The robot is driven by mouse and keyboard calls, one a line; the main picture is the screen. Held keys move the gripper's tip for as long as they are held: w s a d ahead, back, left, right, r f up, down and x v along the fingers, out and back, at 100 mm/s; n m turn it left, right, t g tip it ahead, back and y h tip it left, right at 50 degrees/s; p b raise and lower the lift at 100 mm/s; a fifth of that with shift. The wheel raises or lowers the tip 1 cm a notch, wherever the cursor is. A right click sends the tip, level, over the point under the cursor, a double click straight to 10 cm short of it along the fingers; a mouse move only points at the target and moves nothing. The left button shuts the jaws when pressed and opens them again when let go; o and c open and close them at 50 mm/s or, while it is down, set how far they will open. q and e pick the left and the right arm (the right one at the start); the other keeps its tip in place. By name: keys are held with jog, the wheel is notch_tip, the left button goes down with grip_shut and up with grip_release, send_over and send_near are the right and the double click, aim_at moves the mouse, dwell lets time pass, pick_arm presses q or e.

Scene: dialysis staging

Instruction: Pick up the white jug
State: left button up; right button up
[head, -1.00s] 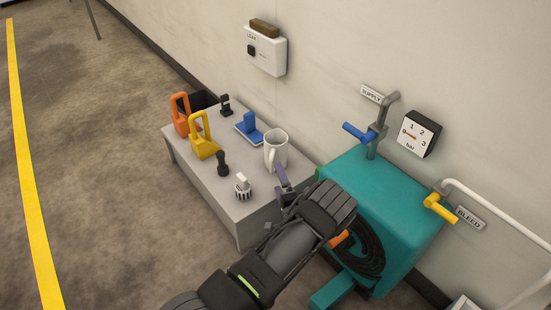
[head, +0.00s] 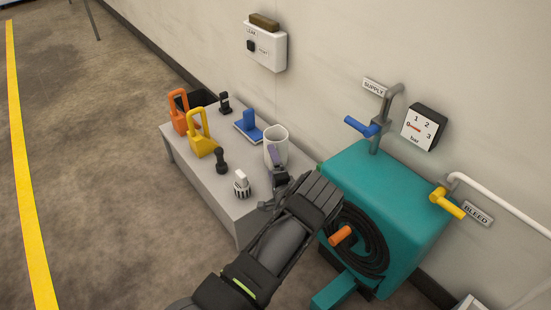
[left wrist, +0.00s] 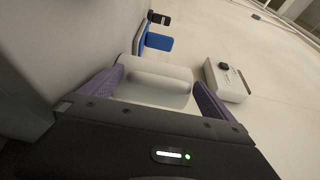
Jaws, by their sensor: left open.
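The white jug (head: 276,139) stands upright at the right end of the grey table. My left gripper (head: 274,158) is at the jug's near side in the head view and hides part of its lower body and handle. In the left wrist view the jug (left wrist: 155,82) lies between the two purple fingers of the left gripper (left wrist: 158,88), which are apart. I cannot tell whether either finger touches it. My right gripper is not in view.
A teal machine (head: 400,215) with a hose stands close right.

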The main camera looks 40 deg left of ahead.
pick_arm(q)
jog(key=shift+w, duration=0.1)
jog(key=shift+c, duration=0.4)
jog(key=c, duration=1.7)
jog(key=shift+a+r, duration=0.1)
jog(key=shift+r, duration=0.05)
jog(key=shift+c, duration=0.3)
jog(key=shift+r, duration=0.15)
jog(key=shift+r+p, duration=2.55)
jog(key=shift+r, duration=2.25)
jog(key=shift+r, duration=0.1)
